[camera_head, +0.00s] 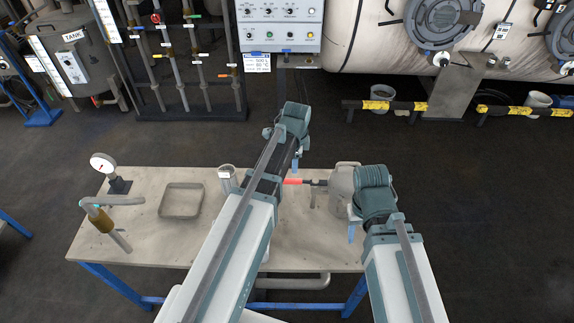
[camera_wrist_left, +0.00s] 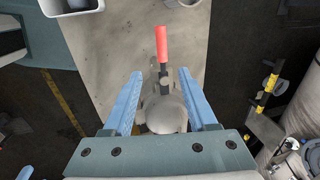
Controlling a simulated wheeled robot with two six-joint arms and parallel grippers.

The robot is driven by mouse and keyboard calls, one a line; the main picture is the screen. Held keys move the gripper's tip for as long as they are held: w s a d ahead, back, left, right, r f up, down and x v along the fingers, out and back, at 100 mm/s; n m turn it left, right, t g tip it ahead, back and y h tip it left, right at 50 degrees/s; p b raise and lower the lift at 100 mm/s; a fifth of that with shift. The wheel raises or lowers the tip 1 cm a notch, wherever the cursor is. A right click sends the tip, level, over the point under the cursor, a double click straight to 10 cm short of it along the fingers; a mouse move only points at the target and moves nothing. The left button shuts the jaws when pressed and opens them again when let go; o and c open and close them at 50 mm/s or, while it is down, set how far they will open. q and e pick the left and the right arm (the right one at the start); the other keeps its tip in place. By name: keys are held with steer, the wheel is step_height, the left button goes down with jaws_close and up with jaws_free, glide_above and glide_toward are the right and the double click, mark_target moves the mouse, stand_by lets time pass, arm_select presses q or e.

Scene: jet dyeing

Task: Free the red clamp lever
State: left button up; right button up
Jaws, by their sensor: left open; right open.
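The red clamp lever (camera_head: 292,181) shows beside my left arm on the bench, next to a rounded grey metal body (camera_head: 342,187). In the left wrist view the red lever (camera_wrist_left: 162,44) points up the picture from a dark clamp mechanism (camera_wrist_left: 164,79). The rounded metal body (camera_wrist_left: 165,116) is below it. My left gripper (camera_wrist_left: 160,73) is open, its blue fingers on either side of the mechanism with gaps visible. In the head view my left gripper (camera_head: 295,166) is seen edge-on above the lever. My right gripper (camera_head: 351,233) is open over the bench's right part.
On the bench (camera_head: 145,237) are a pressure gauge (camera_head: 104,165), a shallow tray (camera_head: 181,201), a brass-coloured pipe fitting (camera_head: 101,219) and a metal cup (camera_head: 227,173). Yellow-marked dark rails (camera_head: 384,105) stand beyond. Dark floor is free right of the bench.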

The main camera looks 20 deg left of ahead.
mark_target(293, 180)
arm_select(q)
steer(key=w+f+b, duration=0.1)
steer(key=f+b, duration=0.3)
steer(key=w+f+b, duration=0.1)
steer(key=f+b, duration=0.4)
steer(key=w+a+f+b, duration=0.1)
steer(key=f+b, duration=0.3)
steer(key=shift+f+b, duration=0.2)
steer(key=shift+b, duration=0.15)
steer(key=shift+s, duration=0.1)
jaws_close()
stand_by(1.3)
